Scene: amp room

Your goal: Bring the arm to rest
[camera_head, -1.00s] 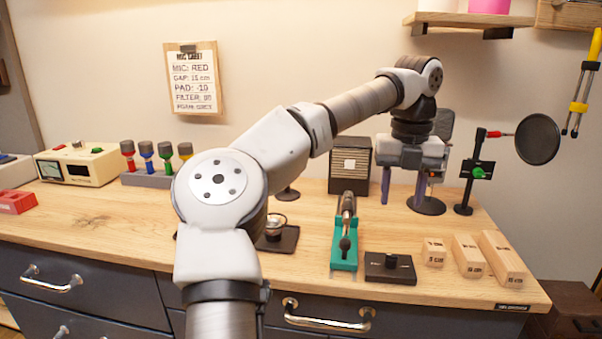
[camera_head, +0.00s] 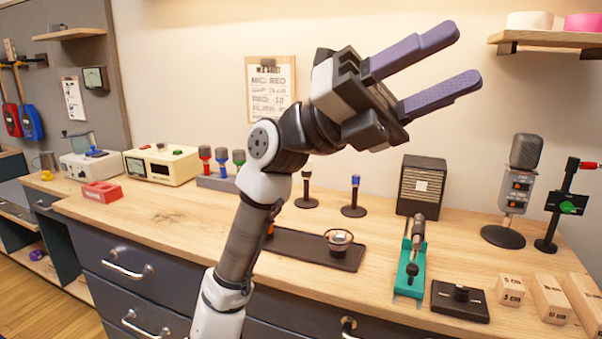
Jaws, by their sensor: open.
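My gripper (camera_head: 468,62) is raised high above the bench, in front of the wall. Its two purple fingers point up and to the right and are spread apart, with nothing between them. The gripper is clear of the bench things and touches nothing that I can see.
The wooden bench (camera_head: 130,218) holds a microphone (camera_head: 520,170), a dark speaker box (camera_head: 421,187), a teal fixture (camera_head: 410,270), wooden blocks (camera_head: 549,298), a dark tray (camera_head: 290,246) and a cream meter box (camera_head: 160,165). A shelf (camera_head: 545,38) hangs at the upper right, right of the fingers.

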